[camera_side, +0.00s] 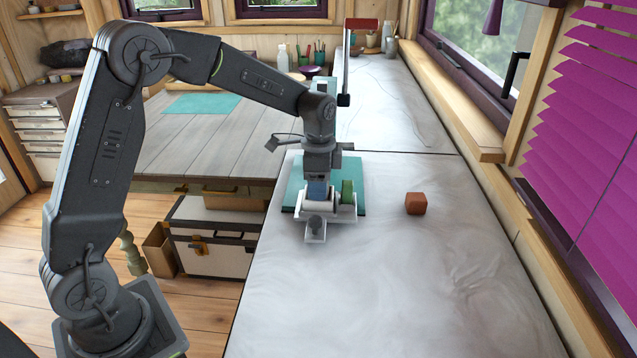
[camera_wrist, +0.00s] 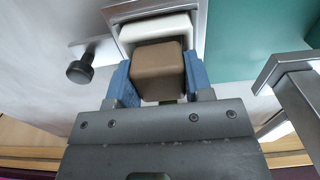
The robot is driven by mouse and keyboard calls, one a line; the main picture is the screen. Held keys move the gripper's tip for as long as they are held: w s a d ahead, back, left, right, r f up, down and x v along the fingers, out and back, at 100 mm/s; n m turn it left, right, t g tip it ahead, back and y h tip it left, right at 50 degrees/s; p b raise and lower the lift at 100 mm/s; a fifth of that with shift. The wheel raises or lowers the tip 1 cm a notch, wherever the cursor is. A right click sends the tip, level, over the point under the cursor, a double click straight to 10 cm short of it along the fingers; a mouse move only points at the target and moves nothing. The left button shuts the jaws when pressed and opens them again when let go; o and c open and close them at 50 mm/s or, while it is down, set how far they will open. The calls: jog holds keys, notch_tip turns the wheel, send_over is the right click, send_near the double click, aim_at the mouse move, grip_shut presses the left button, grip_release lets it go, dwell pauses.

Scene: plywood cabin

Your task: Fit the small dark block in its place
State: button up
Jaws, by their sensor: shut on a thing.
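My gripper (camera_side: 318,192) is over the fixture (camera_side: 316,231) on the teal mat (camera_side: 294,185). In the wrist view my gripper (camera_wrist: 159,84) has its blue fingers shut on a small brown block (camera_wrist: 160,70), one finger on each side. Just beyond the block is a white piece (camera_wrist: 155,32) inside a grey square frame (camera_wrist: 199,22) of the fixture. The block overlaps that piece in the picture; I cannot tell whether they touch. In the side view the held block is hidden by the fingers and fixture.
A reddish-brown cube (camera_side: 416,204) sits alone on the pale counter (camera_side: 400,280), right of the mat. A green part (camera_side: 347,190) stands right of my gripper. A dark knob (camera_wrist: 80,70) sticks out of the fixture. The counter's front is clear.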

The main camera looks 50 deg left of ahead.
jog(key=shift+f, duration=0.25)
dwell(0.4)
jog(key=o, duration=0.6)
jog(key=shift+s+f, duration=0.1)
jog(key=shift+f, duration=0.05)
jog(key=o, duration=0.5)
